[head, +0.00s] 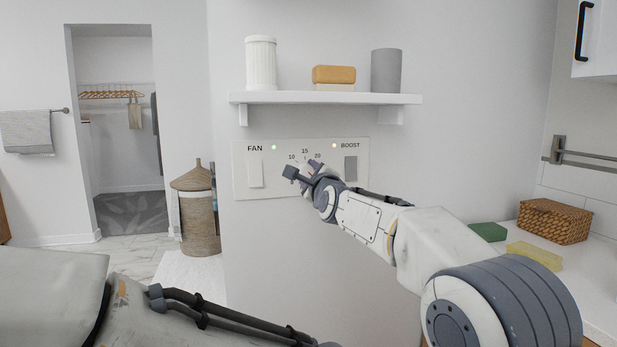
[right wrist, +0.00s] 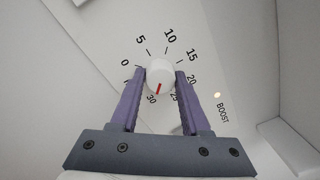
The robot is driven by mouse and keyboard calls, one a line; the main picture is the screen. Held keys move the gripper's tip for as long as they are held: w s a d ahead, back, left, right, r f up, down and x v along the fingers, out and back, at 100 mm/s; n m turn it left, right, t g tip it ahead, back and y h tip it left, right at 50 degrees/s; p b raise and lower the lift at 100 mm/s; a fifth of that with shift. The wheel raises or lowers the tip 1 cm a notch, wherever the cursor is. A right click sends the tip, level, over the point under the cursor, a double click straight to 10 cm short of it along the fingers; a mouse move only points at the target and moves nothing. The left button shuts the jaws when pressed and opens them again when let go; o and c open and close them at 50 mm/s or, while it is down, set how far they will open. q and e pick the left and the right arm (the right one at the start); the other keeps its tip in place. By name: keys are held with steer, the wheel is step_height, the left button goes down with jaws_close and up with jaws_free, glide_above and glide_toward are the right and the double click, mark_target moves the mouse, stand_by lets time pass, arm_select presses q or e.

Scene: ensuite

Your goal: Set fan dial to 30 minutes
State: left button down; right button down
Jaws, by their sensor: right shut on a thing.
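The fan panel (head: 305,186) is a pale plate on the wall below a shelf. It has a FAN rocker switch (head: 255,169) on the left and a BOOST rocker switch (head: 350,168) on the right. The white dial (right wrist: 160,73) sits inside a ring of numbers from 0 to 30. Its red pointer mark points down, close to the 30. My right gripper (head: 300,175) is at the panel, shut on the dial, with one purple finger on each side in the right wrist view (right wrist: 161,88). In the head view it hides most of the dial. My left gripper is out of view.
The shelf (head: 325,98) above the panel holds a white ribbed jar (head: 261,63), an orange-topped block (head: 334,75) and a grey cup (head: 386,71). A wicker basket (head: 553,221) stands on the right counter. A tall woven hamper (head: 197,215) stands at left.

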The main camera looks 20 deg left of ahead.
stand_by(0.4)
steer(key=shift+c, duration=1.9)
jaws_free()
steer(key=shift+s+d, duration=0.15)
steer(key=shift+s, duration=0.1)
steer(key=b+v, duration=0.4)
steer(key=v, duration=0.6)
